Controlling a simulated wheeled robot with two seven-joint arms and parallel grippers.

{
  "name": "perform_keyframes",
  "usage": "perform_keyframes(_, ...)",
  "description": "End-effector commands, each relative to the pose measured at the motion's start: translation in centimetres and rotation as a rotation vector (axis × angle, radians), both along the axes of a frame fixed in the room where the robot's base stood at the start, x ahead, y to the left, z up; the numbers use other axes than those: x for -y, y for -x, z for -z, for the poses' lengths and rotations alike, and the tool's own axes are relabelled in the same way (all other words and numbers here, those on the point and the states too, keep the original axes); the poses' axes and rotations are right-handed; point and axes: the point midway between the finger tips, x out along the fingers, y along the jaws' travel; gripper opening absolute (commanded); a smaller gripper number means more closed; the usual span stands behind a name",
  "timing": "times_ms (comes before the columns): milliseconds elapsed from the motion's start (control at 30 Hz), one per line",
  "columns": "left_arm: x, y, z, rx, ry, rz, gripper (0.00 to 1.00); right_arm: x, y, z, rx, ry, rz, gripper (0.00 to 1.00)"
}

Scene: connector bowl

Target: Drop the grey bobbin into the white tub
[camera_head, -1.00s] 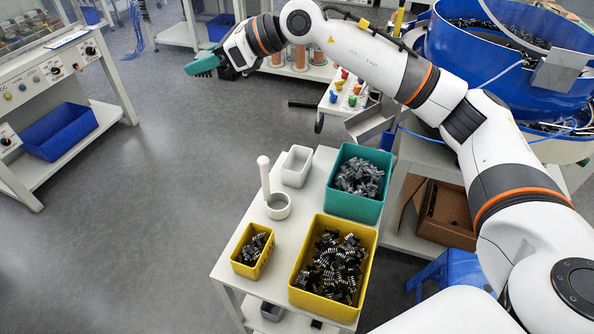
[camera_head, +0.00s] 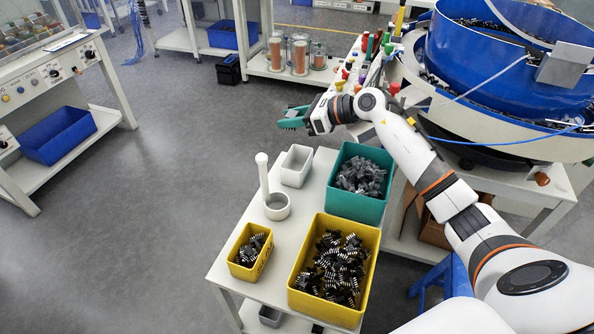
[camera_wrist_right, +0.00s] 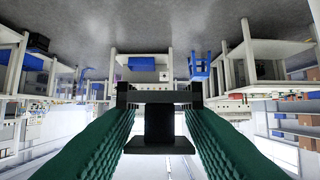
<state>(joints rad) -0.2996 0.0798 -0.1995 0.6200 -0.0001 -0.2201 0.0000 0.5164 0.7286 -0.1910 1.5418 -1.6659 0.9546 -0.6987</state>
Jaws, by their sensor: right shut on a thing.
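The white tub (camera_head: 296,166), a small open box, stands on the far left part of the cart top and looks empty. My right gripper (camera_head: 291,118) has teal jaws and is in the air beyond the cart, above the tub's level in the picture. In the right wrist view the jaws (camera_wrist_right: 160,130) are shut on a dark, spool-like piece (camera_wrist_right: 160,128), which I take to be the grey bobbin. The bobbin is hard to make out in the head view. My left gripper is not in view.
A blue bowl feeder (camera_head: 500,70) stands at the right.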

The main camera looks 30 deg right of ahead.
Motion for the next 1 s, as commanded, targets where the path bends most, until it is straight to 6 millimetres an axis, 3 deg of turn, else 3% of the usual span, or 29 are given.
perform_keyframes(33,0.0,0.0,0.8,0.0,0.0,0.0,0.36,0.0,0.0,1.1,-0.001,-0.001,-0.001,0.14)
perform_keyframes(233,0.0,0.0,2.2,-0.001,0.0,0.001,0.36,-0.1,0.0,3.3,0.0,-0.003,0.0,0.14)
perform_keyframes(600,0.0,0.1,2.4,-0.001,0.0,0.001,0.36,0.0,0.0,3.8,0.0,-0.001,0.0,0.14)
perform_keyframes(633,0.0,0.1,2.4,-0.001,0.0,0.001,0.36,0.0,0.0,3.8,0.001,-0.001,0.0,0.38)
perform_keyframes(767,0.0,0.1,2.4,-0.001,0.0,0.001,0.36,0.0,0.0,3.8,0.0,-0.001,0.0,0.6)
perform_keyframes(1000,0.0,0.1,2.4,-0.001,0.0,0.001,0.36,0.0,0.0,3.8,-0.001,-0.001,-0.001,0.61)
